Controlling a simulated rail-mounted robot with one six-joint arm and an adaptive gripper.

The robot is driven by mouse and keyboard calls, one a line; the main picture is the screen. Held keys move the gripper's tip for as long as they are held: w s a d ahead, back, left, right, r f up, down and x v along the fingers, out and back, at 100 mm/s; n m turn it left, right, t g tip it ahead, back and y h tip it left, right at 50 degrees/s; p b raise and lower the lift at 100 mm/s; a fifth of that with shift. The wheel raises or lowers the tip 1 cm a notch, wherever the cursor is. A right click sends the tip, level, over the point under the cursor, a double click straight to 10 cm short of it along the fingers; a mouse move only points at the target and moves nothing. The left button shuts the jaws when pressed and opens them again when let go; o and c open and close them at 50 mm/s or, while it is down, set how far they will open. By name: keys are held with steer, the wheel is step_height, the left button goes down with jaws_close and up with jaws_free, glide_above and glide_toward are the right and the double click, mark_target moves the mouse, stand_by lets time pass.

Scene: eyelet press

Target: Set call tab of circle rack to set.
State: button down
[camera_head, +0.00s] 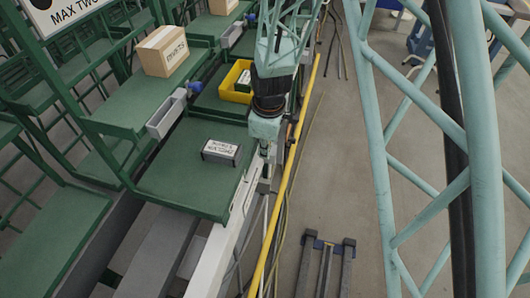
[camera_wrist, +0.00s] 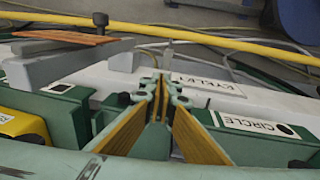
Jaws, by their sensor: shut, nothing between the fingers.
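My gripper (camera_wrist: 160,88) is in the middle of the wrist view, its fingertips together and empty. In the head view my arm reaches down at the right edge of the green racks; the fingertips are too small to make out there. In the wrist view a green rack edge (camera_wrist: 240,148) carries a white label reading CIRCLE (camera_wrist: 256,126), to the right of my gripper. A grey lever-like part with an orange-brown top (camera_wrist: 78,40) lies at the upper left, apart from the fingertips. I cannot tell which part is the call tab or how it is set.
A white rail (camera_wrist: 205,86) with an EYELET label runs behind the fingertips. A yellow bin (camera_head: 237,80), a grey labelled box (camera_head: 222,152) and a cardboard box (camera_head: 161,50) sit on green shelves. A yellow pipe (camera_head: 290,190) runs alongside. Open floor (camera_head: 335,170) lies right of it.

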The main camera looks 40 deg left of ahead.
steer(key=shift+s+r, duration=0.1)
steer(key=shift+r, duration=0.05)
steer(key=s+d+r+p, duration=0.2)
steer(key=s+d+r, duration=0.2)
steer(key=s+r, duration=0.3)
steer(key=shift+s+d+r+p, duration=0.15)
steer(key=shift+s+r+p, duration=0.25)
steer(key=shift+r, duration=1.3)
